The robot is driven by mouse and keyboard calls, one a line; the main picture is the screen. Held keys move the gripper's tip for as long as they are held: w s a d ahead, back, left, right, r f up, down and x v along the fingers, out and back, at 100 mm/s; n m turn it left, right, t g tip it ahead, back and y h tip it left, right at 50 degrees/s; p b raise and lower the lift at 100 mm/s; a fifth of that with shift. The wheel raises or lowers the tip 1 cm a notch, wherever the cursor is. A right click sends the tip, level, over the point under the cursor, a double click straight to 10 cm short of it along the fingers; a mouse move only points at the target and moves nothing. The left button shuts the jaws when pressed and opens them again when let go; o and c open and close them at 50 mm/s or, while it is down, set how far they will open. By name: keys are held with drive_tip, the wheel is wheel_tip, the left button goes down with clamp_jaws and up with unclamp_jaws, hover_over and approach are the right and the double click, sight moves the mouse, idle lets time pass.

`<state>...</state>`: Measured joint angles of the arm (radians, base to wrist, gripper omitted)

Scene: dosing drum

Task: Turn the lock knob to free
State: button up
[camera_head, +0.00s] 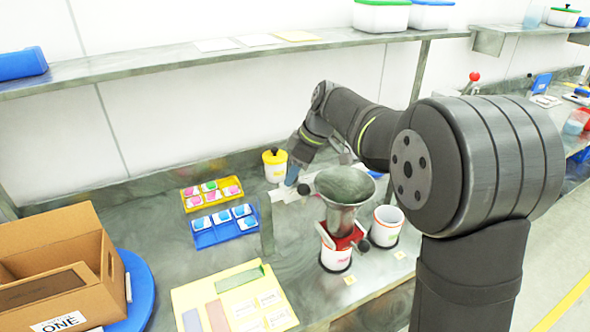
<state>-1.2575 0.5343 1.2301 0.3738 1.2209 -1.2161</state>
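A grey metal funnel (345,186) is held above a white cup (336,259) on the bench. A red part (347,239) sits under the funnel's neck. A dark round knob (363,246) shows to the right of the red part. Another small dark knob (304,189) is on the pale bar left of the funnel. I cannot tell which one is the lock knob. My gripper (291,178) is low behind the pale bar, left of the funnel. Its fingers are small and partly hidden, so their opening and any contact cannot be made out.
Yellow (193,207) and blue (206,241) trays of small packets lie to the left. A second white cup (386,225) stands right of the funnel. A cardboard box (95,255) is at far left.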

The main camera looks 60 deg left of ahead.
drive_tip(key=shift+o, duration=0.2)
drive_tip(key=shift+r, duration=0.1)
drive_tip(key=v, duration=1.7)
drive_tip(key=shift+d, duration=0.15)
drive_tip(key=x, duration=1.7)
drive_tip(key=shift+a, duration=0.2)
